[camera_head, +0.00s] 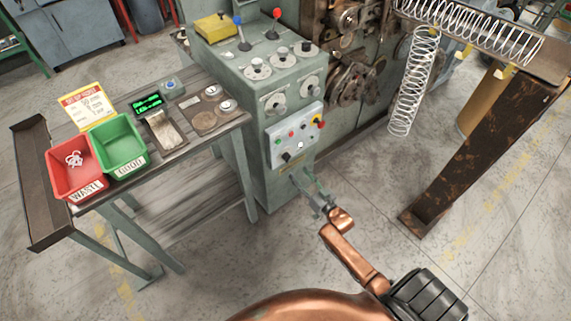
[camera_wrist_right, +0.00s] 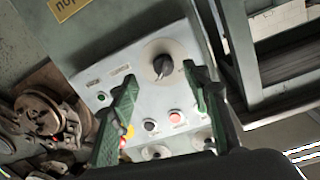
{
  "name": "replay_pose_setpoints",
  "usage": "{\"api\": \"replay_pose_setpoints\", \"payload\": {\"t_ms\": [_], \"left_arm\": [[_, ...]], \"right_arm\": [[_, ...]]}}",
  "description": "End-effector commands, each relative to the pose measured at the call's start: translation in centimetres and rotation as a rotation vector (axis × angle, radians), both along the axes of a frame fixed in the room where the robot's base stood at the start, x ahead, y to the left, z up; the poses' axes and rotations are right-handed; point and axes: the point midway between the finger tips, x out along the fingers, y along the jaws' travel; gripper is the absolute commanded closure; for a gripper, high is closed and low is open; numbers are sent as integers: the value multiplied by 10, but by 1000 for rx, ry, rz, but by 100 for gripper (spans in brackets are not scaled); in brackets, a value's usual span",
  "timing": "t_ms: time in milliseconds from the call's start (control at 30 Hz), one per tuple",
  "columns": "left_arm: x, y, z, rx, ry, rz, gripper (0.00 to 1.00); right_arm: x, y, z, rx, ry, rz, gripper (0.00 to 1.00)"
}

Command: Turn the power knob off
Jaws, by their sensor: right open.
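The black power knob (camera_head: 286,157) is at the lower left of the white control panel (camera_head: 277,145) on the front of the grey-green machine. In the right wrist view the knob (camera_wrist_right: 162,67) sits on a pale round plate, with a light pointer mark on it. My right gripper (camera_head: 307,184) is just below and in front of the panel. Its two green fingers are apart, with the knob showing between and beyond their tips in the wrist view. Nothing is between the fingers. I cannot tell how far the tips are from the panel. My left gripper is out of view.
The panel also has several small buttons and a red-and-yellow knob (camera_head: 319,121). A work table at the left carries a red bin (camera_head: 62,183) and a green bin (camera_head: 108,139). A rusty stand (camera_head: 465,155) and hanging springs (camera_head: 412,90) are at the right. The floor before the machine is clear.

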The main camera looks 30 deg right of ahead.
Motion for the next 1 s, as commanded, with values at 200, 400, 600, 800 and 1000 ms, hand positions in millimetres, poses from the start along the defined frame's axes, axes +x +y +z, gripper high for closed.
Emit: {"api": "replay_pose_setpoints", "payload": {"t_ms": [200, 400, 600, 800, 1000], "left_arm": [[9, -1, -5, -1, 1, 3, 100], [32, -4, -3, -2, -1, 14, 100], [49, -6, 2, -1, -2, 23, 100], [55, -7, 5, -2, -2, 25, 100], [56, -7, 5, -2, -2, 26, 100]], "right_arm": [[20, -1, 13, 7, -37, 3, 56], [53, -1, 11, 7, -35, 2, 56], [75, 0, 11, 6, -33, 3, 56], [83, 0, 12, 6, -33, 2, 56], [83, 0, 12, 6, -33, 2, 56]]}}
